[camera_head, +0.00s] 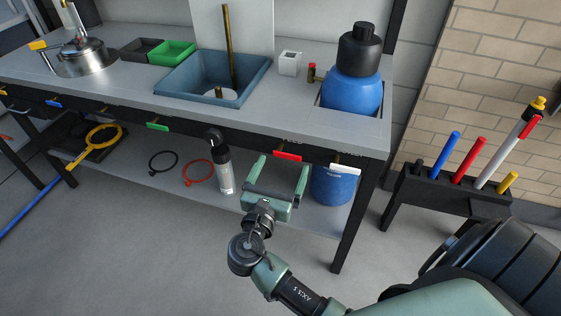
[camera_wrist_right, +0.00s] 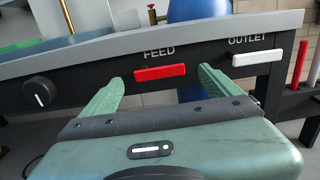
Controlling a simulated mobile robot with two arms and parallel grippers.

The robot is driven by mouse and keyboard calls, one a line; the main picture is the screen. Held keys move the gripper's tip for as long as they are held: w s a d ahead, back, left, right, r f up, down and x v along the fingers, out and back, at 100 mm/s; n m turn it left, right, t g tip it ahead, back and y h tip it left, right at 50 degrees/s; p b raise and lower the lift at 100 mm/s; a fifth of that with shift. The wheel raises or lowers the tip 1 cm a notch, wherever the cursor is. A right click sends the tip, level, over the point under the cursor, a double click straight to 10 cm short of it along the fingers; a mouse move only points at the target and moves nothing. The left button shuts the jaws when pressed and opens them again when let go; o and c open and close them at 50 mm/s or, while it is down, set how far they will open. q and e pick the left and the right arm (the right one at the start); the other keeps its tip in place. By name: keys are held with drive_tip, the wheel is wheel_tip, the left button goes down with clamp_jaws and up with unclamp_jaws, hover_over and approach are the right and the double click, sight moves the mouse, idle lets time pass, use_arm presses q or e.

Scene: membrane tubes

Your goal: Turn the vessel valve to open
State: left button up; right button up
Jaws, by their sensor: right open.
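A red handle marked FEED (camera_wrist_right: 159,73) is on the bench's front edge; it also shows in the head view (camera_head: 287,156). A white handle marked OUTLET (camera_wrist_right: 257,58) is to its right, also in the head view (camera_head: 345,168). Both bars lie about level along the edge. I cannot tell which handle is the vessel valve. The blue vessel (camera_head: 352,92) with a black cap sits in the bench top above them. My right gripper (camera_head: 281,165) is open and empty, its fingers pointing at the edge, one on each side of the red handle. My left gripper is out of view.
A black knob (camera_wrist_right: 39,92) is left of the red handle. A green handle (camera_head: 157,126) is farther left. A grey cylinder (camera_head: 223,170) stands on the lower shelf, left of my gripper. A black rack (camera_head: 450,190) with coloured rods stands at right. The floor in front is clear.

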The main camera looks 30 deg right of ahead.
sight(287, 157)
drive_tip(key=x, duration=0.5)
drive_tip(key=shift+w+d, duration=0.15)
drive_tip(key=shift+w, duration=0.05)
drive_tip(key=c, duration=1.4)
